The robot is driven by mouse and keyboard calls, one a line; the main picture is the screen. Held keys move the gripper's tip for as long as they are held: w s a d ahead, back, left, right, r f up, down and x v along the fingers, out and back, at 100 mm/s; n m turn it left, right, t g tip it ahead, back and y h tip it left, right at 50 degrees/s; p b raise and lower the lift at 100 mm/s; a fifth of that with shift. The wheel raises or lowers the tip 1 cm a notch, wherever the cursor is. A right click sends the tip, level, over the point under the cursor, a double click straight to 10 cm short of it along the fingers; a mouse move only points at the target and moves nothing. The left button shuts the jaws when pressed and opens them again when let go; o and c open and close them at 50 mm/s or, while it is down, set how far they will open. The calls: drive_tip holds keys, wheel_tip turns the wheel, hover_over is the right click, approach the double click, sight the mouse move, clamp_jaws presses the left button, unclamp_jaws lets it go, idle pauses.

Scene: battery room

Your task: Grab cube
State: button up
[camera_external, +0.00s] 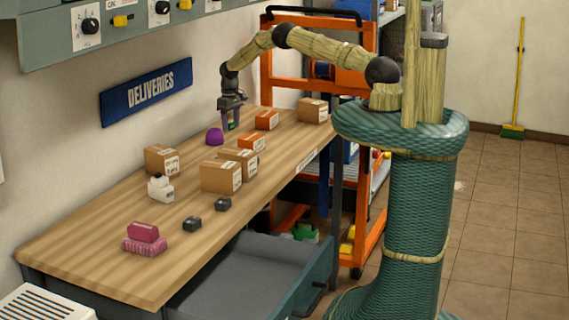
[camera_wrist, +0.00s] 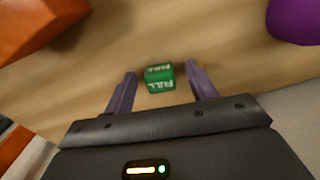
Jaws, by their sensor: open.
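A small green cube (camera_wrist: 159,78) with white "FULL" lettering is on the wooden tabletop in the wrist view. It lies between and just beyond the two purple fingers of my gripper (camera_wrist: 160,85), which are open with a gap on each side of it. In the external view my gripper (camera_external: 232,120) points down over the far part of the table, and a bit of the green cube (camera_external: 232,127) shows at its fingertips. Whether the fingers reach down to the cube's height is hard to tell.
A purple dome-shaped thing (camera_external: 215,136) sits left of my gripper, and an orange box (camera_external: 267,120) sits right of it. Several cardboard boxes (camera_external: 221,177) stand nearer on the wooden table (camera_external: 110,270). An orange trolley (camera_external: 370,200) stands beyond the table's right side. The near tabletop has free room.

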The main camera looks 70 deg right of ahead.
sight(231, 122)
idle(0.5)
drive_tip(key=c, duration=1)
drive_tip(key=shift+c, duration=0.2)
wheel_tip(231, 122, up, 10)
drive_tip(key=b, duration=0.3)
